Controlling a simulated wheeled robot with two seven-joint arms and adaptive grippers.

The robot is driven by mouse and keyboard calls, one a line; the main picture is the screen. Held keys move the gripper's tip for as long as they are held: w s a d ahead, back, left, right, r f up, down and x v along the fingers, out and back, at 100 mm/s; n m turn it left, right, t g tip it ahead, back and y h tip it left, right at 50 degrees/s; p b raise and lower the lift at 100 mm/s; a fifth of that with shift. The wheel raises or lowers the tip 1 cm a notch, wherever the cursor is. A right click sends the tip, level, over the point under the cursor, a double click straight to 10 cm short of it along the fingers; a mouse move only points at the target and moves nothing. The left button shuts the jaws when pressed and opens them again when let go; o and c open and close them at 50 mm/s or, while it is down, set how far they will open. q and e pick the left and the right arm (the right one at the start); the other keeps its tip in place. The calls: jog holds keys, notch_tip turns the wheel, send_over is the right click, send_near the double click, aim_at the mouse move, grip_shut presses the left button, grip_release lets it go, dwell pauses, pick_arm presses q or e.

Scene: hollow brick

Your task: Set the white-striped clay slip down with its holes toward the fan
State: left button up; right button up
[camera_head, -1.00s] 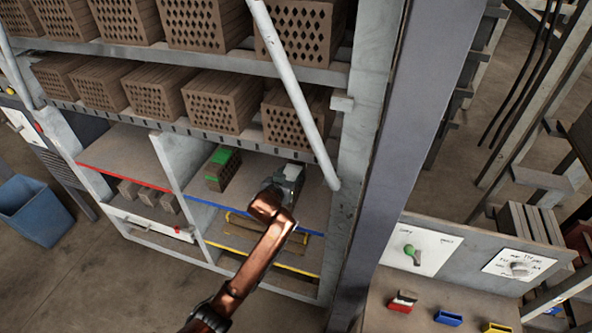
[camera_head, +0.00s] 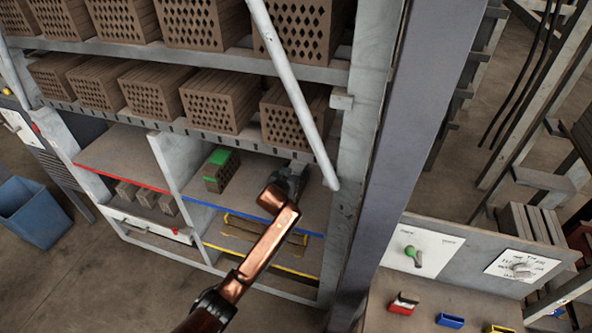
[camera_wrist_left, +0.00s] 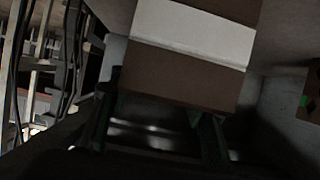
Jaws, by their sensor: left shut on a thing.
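The white-striped clay slip (camera_wrist_left: 185,75) is large in the left wrist view, a brown block with a broad white band. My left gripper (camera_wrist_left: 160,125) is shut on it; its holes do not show. In the head view my left gripper (camera_head: 290,182) is inside the blue-edged shelf bay (camera_head: 315,205), under the upper racks, and the slip is hidden behind it. Whether the slip touches the shelf cannot be told. I cannot make out a fan for certain. My right gripper is not in view.
A green-marked brick (camera_head: 222,172) stands to the left in the same bay, apart from my gripper. A white slanted bar (camera_head: 290,85) and a grey post (camera_head: 365,150) are close by. A red-edged shelf (camera_head: 125,160) lies farther left. Hollow bricks (camera_head: 215,100) fill the racks above.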

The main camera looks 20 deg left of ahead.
pick_arm(q)
jog(key=shift+r, duration=0.2)
jog(key=o, duration=1.3)
jog(key=shift+f, duration=0.25)
jog(key=shift+r, duration=0.15)
jog(key=p+v, duration=0.2)
jog(key=v, duration=1)
